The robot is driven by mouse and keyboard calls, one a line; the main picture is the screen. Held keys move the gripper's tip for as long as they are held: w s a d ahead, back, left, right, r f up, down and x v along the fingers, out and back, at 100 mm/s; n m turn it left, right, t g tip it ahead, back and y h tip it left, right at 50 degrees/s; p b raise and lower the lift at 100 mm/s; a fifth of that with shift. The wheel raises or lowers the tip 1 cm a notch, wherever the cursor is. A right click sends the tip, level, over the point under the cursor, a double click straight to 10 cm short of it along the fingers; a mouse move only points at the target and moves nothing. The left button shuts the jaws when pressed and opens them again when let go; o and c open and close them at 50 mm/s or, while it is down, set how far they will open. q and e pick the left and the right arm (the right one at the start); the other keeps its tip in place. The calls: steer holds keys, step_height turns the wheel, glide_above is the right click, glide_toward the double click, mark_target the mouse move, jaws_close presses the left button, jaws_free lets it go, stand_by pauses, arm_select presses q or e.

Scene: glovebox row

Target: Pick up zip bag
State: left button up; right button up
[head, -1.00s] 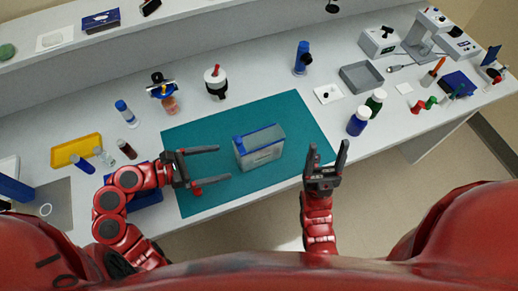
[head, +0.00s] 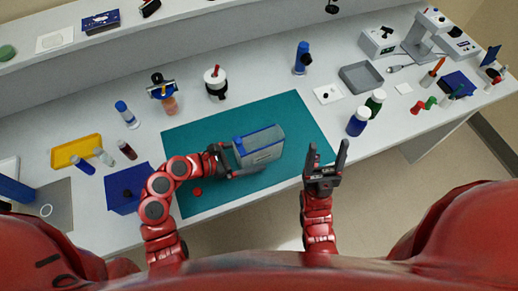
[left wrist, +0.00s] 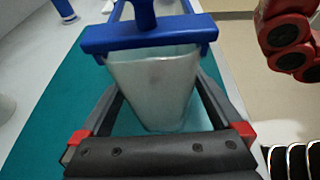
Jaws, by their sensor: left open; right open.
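The zip bag (head: 262,153) is a translucent, box-shaped bag with blue along its top edge, standing on the teal mat (head: 300,120). In the left wrist view the bag (left wrist: 155,85) fills the middle, with a blue bar and knob at its top. My left gripper (head: 243,160) is open at the bag's left end. Its two dark fingers lie on either side of the bag in the left wrist view; whether they touch it I cannot tell. My right gripper (head: 326,160) is open and empty, apart from the bag, near the front edge of the bench.
A small red cap (head: 197,191) lies on the mat by my left arm. A dark blue box (head: 122,190) and a yellow tray (head: 76,150) are at left. The mat's right part is clear.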

arm_select(q)
steer(key=c, duration=1.5)
steer(key=shift+r, duration=0.1)
